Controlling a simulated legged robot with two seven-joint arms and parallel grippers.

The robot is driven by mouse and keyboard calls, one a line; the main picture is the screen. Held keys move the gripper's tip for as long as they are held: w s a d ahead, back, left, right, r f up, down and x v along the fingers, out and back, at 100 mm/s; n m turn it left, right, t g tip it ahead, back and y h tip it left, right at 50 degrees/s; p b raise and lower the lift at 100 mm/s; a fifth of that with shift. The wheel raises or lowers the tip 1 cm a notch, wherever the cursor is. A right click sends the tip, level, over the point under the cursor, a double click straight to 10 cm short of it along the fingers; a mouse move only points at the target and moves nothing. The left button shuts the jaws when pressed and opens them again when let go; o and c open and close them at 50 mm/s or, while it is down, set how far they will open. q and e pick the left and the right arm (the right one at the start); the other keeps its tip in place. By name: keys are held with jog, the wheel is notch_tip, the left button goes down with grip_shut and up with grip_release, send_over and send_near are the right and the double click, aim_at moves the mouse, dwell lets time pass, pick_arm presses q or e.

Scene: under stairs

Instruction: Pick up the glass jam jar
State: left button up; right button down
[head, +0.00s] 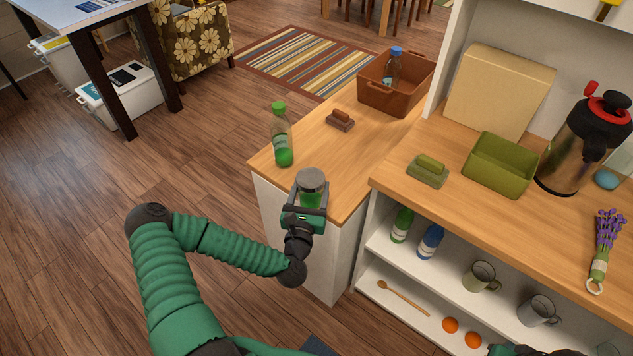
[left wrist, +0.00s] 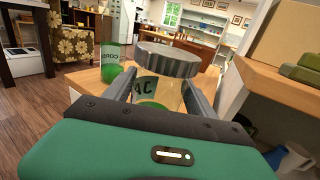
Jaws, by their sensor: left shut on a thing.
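The glass jam jar (head: 312,184) has a grey metal lid and green showing low in it. It is upright at the near end of the lower wooden counter. My left gripper (head: 306,208) is shut on the jar, with one finger on each side. In the left wrist view the jar's ribbed lid (left wrist: 168,58) and part of a dark-lettered label show between the fingers of the left gripper (left wrist: 163,92). The jar's base is hidden, so I cannot tell whether it touches the counter. My right gripper's fingers are not seen.
A green-capped bottle (head: 281,137) stands close behind the jar. A brown brush-like item (head: 340,120) and a brown bin (head: 396,88) with a bottle lie farther back. The higher counter (head: 400,192) and a shelf with bottles and mugs are at right. Floor at left is open.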

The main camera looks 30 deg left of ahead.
pick_arm(q)
jog(key=s, duration=0.5)
jog(key=shift+s+d+r, duration=0.2)
jog(key=shift+s+r, duration=0.1)
jog(key=shift+s, duration=0.1)
jog(key=p, duration=0.4)
send_near(301, 195)
jog(key=shift+w+a+r, duration=0.1)
jog(key=shift+w+a, duration=0.2)
jog(key=shift+a, duration=0.35)
jog(key=shift+w+a+r, duration=0.15)
jog(key=shift+w+a, duration=0.15)
jog(key=shift+a, duration=0.3)
jog(key=o, duration=1)
grip_shut()
